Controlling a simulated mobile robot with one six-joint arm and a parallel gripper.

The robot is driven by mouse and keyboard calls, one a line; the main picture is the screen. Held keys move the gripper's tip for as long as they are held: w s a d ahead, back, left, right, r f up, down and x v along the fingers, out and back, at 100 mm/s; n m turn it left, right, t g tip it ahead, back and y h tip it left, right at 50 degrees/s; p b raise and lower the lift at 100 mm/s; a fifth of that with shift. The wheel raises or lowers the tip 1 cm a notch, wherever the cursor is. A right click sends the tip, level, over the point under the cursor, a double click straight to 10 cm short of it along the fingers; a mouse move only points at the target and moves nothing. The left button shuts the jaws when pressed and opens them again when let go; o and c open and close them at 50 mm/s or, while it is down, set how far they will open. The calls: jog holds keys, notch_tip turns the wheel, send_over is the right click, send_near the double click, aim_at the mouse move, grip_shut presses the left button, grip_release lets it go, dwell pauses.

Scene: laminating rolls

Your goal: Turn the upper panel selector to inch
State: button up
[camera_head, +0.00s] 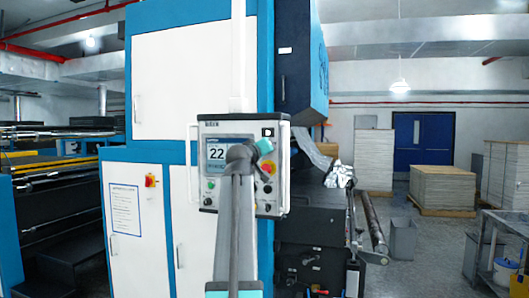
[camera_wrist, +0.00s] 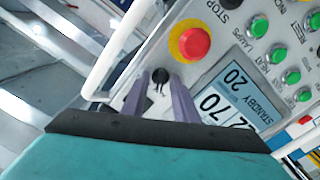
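The control panel (camera_head: 217,130) stands on the white and blue machine, its display (camera_head: 217,152) lit. Narrow gaps show on both sides, and I cannot tell whether the tips reach the knob's depth. The marks by the knob are too small to read. In the head view my arm covers the panel's middle.
Green buttons (camera_wrist: 278,53) line up beyond the display (camera_wrist: 232,104) in the wrist view. A white handle bar (camera_wrist: 120,52) runs along the panel edge close to my fingers. A red-and-yellow switch (camera_head: 151,181) is on the cabinet at left. Stacked sheets (camera_head: 446,187) stand far right.

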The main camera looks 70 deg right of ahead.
jog(key=shift+a, duration=0.2)
jog(key=a+b, duration=0.4)
jog(key=a, duration=0.9)
jog(key=shift+s+a, duration=0.25)
jog(key=shift+s, duration=0.15)
